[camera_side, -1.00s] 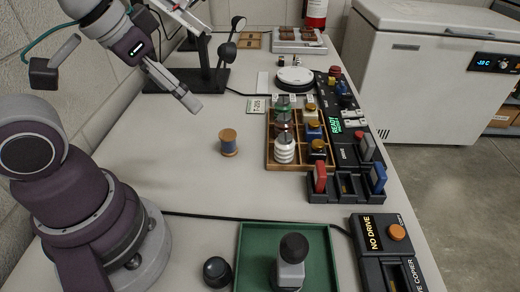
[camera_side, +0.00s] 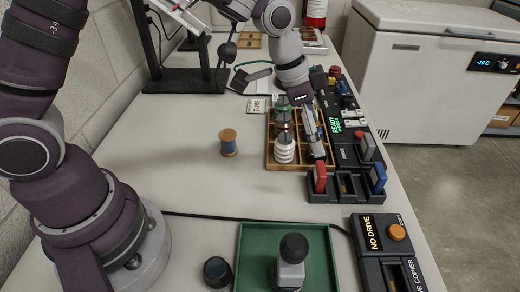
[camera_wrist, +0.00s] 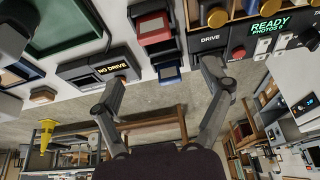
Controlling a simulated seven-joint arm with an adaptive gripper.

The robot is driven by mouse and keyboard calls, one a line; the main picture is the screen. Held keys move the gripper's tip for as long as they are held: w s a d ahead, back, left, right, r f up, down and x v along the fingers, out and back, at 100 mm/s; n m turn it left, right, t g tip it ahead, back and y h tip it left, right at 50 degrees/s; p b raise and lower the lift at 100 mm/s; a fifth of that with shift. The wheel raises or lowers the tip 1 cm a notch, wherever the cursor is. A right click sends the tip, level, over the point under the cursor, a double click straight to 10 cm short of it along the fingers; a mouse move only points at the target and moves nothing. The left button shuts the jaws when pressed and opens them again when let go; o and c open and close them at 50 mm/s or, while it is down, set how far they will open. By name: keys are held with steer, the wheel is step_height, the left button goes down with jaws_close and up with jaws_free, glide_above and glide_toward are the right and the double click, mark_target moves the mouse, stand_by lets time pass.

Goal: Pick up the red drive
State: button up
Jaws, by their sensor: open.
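The red drive (camera_side: 320,177) stands upright at the left end of a black dock (camera_side: 346,197). In the wrist view the red drive (camera_wrist: 155,30) shows at the top, beyond my fingertips. My gripper (camera_side: 318,153) points down just behind the red drive in the side view, over the right edge of the wooden tray. In the wrist view my gripper (camera_wrist: 164,76) is open, its two fingers spread wide with nothing held. A blue drive (camera_side: 378,178) stands at the dock's right end.
The wooden tray (camera_side: 272,166) with bottles and spools adjoins the dock. A copier marked NO DRIVE (camera_side: 369,240) and a green tray (camera_side: 245,262) with a stamp-like object are in front. A spool (camera_side: 229,143) stands alone.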

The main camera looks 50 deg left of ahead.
mark_target(320, 168)
steer(key=x, duration=0.6)
steer(key=s+x, duration=0.1)
steer(key=x, duration=0.2)
steer(key=shift+a+f, duration=0.1)
steer(key=shift+f, duration=0.15)
steer(key=c, duration=1.3)
steer(key=shift+o, duration=0.2)
steer(key=shift+r, duration=0.1)
